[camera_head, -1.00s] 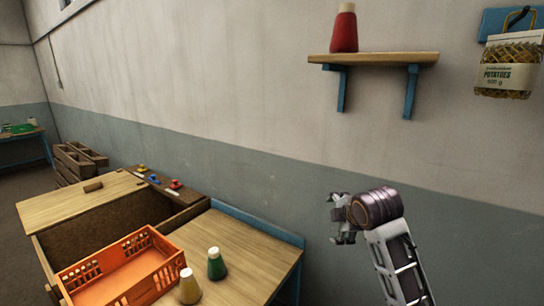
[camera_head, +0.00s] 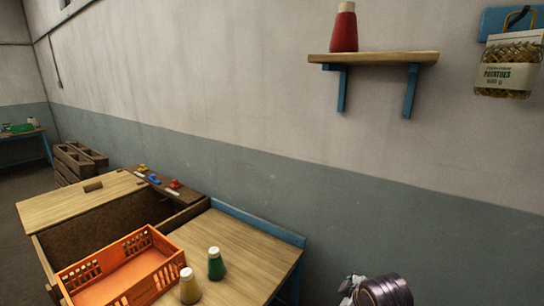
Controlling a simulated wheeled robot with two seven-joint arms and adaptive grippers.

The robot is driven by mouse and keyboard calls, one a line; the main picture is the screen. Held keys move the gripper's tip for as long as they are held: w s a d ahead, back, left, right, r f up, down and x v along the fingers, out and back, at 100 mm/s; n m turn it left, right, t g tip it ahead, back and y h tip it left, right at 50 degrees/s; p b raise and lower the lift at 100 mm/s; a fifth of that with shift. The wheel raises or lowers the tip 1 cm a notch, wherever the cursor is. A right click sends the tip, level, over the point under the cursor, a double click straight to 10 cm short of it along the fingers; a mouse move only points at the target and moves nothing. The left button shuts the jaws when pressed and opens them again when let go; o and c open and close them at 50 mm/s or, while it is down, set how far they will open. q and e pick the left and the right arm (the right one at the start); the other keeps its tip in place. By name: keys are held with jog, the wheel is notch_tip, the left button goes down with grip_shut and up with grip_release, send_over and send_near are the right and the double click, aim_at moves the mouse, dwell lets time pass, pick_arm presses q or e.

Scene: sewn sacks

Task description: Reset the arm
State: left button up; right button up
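My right arm (camera_head: 384,291) shows only at the bottom edge, right of the table. Its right gripper (camera_head: 350,289) is small and partly cut off by the lower edge. I cannot tell whether its fingers are open or shut. It is apart from the table and nothing is visibly held. My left gripper is not in view.
A potato sack (camera_head: 508,72) hangs at upper right. The wall area between is clear.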

jog(key=shift+s+d+f+m+g, duration=0.65)
jog(key=shift+s+f+m, duration=1.75)
jog(key=shift+s, duration=2)
jog(key=shift+s+d+f+m+g, duration=0.65)
jog(key=shift+s+f+m, duration=1.15)
jog(key=shift+s+f, duration=1.9)
jog(key=s+f+g+b, duration=0.1)
jog(key=s+f, duration=0.1)
jog(key=f, duration=1.5)
jog(key=s+f+g+b, duration=0.1)
jog(key=s+f, duration=0.1)
jog(key=f, duration=1.5)
jog(key=s+d+f, duration=0.2)
jog(key=s+f, duration=0.8)
jog(key=s, duration=0.1)
jog(key=s+d+f+g+b, duration=0.1)
jog(key=s+f, duration=0.9)
jog(key=s, duration=0.1)
jog(key=shift+d+f+h, duration=0.3)
jog(key=shift+d+f, duration=0.05)
jog(key=shift+f, duration=0.05)
